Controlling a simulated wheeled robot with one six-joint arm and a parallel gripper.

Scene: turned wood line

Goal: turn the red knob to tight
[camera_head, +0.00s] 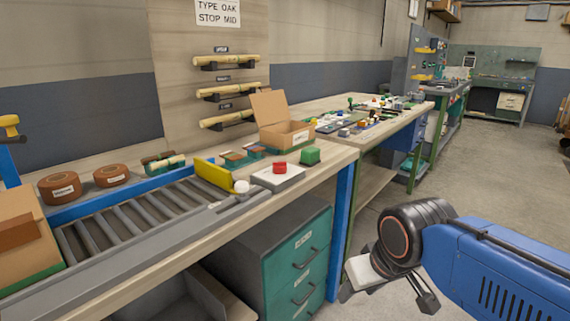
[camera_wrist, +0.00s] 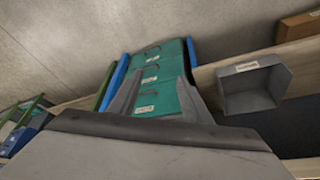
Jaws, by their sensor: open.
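The red knob (camera_head: 279,167) sits on a pale box-shaped base (camera_head: 278,178) near the front right corner of the wooden bench. Its markings are too small to read. My gripper (camera_head: 388,298) is open and empty, low in front of the bench, to the right of the knob and apart from it. In the wrist view my gripper's fingers (camera_wrist: 158,95) point toward the green drawer cabinet; the knob does not show there.
A green block (camera_head: 310,156), a white round knob (camera_head: 241,186) and a yellow plate (camera_head: 214,178) stand near the red knob. An open cardboard box (camera_head: 285,134) is behind. A green drawer cabinet (camera_head: 298,265) is under the bench (camera_head: 335,157). Floor at right is clear.

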